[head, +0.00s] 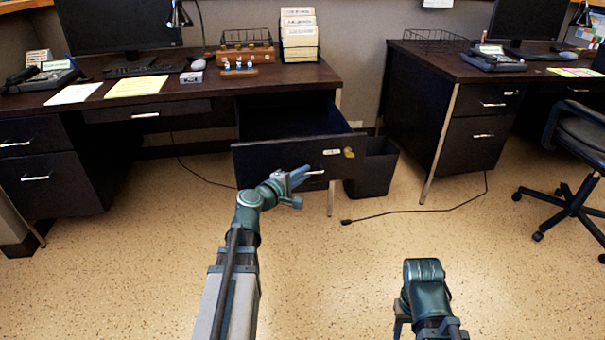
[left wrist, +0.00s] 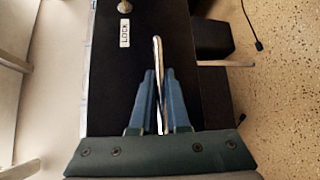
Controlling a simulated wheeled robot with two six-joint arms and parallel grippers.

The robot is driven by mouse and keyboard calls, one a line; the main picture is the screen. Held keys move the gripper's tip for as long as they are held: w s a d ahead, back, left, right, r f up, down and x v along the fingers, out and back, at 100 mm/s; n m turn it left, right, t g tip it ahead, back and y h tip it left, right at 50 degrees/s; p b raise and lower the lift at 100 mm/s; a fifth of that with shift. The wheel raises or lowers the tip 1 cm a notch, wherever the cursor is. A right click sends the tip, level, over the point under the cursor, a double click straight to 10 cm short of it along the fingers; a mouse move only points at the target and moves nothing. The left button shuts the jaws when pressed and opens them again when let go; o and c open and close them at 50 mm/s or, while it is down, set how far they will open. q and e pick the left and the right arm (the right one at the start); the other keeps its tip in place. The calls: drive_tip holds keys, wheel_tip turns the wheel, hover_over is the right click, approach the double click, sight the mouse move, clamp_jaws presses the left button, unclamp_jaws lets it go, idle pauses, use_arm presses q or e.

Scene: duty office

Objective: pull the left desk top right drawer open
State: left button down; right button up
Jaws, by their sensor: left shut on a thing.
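The left desk's top right drawer (head: 290,157) is pulled out, and its dark inside shows from above. Its front also fills the middle of the left wrist view (left wrist: 110,80), with a LOCK label (left wrist: 125,33) and a round lock knob (left wrist: 125,6). My left gripper (head: 300,176) is at the drawer front. In the left wrist view its blue fingers (left wrist: 160,85) are shut on the silver bar handle (left wrist: 158,50), one finger on each side. My right arm (head: 425,290) shows at the bottom right of the head view, low over the floor; its fingertips are hidden.
A cable (head: 420,211) lies on the floor. An office chair (head: 575,150) stands at the right. The floor before the desks is otherwise clear.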

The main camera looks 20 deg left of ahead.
use_arm(q)
drive_tip(key=shift+s+d, duration=0.1)
drive_tip(key=shift+s, duration=0.1)
use_arm(e)
drive_tip(key=shift+s+d, duration=0.1)
drive_tip(key=shift+s, duration=0.1)
use_arm(q)
drive_tip(key=c, duration=0.9)
unclamp_jaws()
